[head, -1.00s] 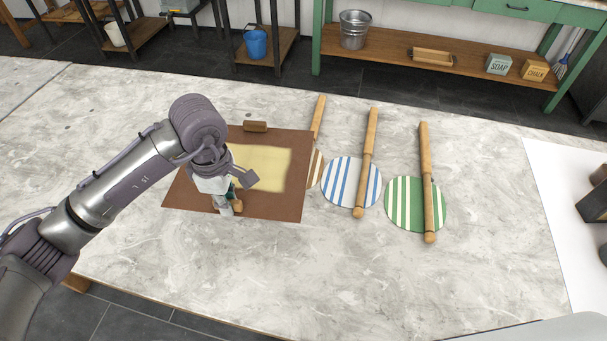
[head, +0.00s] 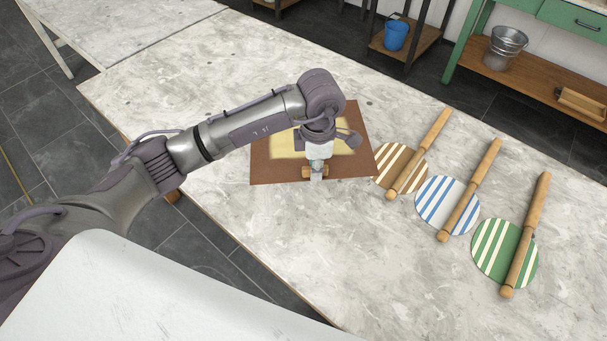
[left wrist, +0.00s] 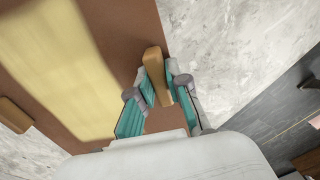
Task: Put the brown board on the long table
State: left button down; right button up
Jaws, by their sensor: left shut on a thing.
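The brown board (head: 277,173) has a pale yellow panel on its face and a small wooden handle on its near edge. My left gripper (head: 315,172) is shut on that handle. In the left wrist view, the fingers close on either side of the wooden handle (left wrist: 154,62), beside the brown board (left wrist: 125,25). The board is over the long grey stone-topped table (head: 230,225); whether it touches the top is unclear. My arm hides part of the panel and the far edge. My right gripper is not in view.
Three striped discs with wooden rods lie right of the board: brown (head: 398,157), blue (head: 432,197) and green (head: 490,240). The brown one is close to the board's right edge. The table is clear left of the board. Another grey tabletop (head: 125,25) lies beyond.

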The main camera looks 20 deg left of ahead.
aim_at(302, 187)
pick_arm(q)
jog(key=a+f, duration=0.2)
jog(key=a, duration=0.1)
jog(key=shift+a, duration=0.15)
notch_tip(302, 187, down, 4)
jog(key=shift+s+r+p, duration=0.1)
jog(key=shift+r+p, duration=0.15)
jog(key=shift+p, duration=0.45)
jog(key=shift+f, duration=0.35)
jog(key=c, duration=1.1)
grip_release()
jog(key=shift+c, duration=0.2)
